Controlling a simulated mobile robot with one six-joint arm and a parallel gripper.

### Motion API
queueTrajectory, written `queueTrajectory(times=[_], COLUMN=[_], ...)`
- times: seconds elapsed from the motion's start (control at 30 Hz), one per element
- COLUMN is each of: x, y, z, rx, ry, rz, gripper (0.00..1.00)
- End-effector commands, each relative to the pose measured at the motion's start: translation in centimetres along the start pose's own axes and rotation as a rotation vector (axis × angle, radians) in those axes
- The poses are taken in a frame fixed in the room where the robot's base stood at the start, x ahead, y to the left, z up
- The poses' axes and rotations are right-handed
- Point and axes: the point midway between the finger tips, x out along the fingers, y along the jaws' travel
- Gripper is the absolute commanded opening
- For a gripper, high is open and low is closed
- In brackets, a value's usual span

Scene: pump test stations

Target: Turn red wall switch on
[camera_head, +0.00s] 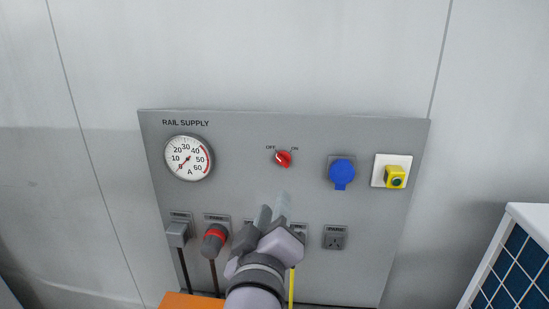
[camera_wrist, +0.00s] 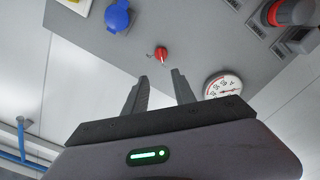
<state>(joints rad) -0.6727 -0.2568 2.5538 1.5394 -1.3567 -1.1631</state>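The red wall switch (camera_head: 283,159) is a small round knob in the upper middle of the grey panel, with OFF marked at its upper left and ON at its upper right. Its pointer appears turned toward the OFF side. It also shows in the wrist view (camera_wrist: 161,54), ahead of and between my fingertips. My gripper (camera_head: 273,211) is below the switch in the head view, apart from it. The two fingers (camera_wrist: 160,78) are spread with nothing between them.
Plugs with cables, including a red-ringed one (camera_head: 214,238), line the bottom. A white-framed blue panel (camera_head: 515,260) stands at lower right.

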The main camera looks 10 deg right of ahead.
Motion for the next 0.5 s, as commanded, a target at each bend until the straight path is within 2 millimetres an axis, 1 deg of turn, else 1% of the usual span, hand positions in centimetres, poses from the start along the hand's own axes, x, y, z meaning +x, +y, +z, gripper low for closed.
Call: queueTrajectory(times=[0.03,0.1,0.17,0.23,0.4,0.5], x=[1.0,2.7,4.0,5.5,10.7,13.2], y=[0.5,0.8,1.0,0.9,0.2,0.1], z=[-0.2,-0.4,-0.7,-0.5,0.2,0.2], rx=[-0.004,-0.007,-0.008,-0.003,0.006,0.006], ry=[-0.007,-0.011,-0.010,-0.011,-0.005,-0.004], rz=[0.002,0.001,0.001,-0.004,0.000,-0.001], gripper=[0.32,0.32,0.32,0.32,0.32,0.32])
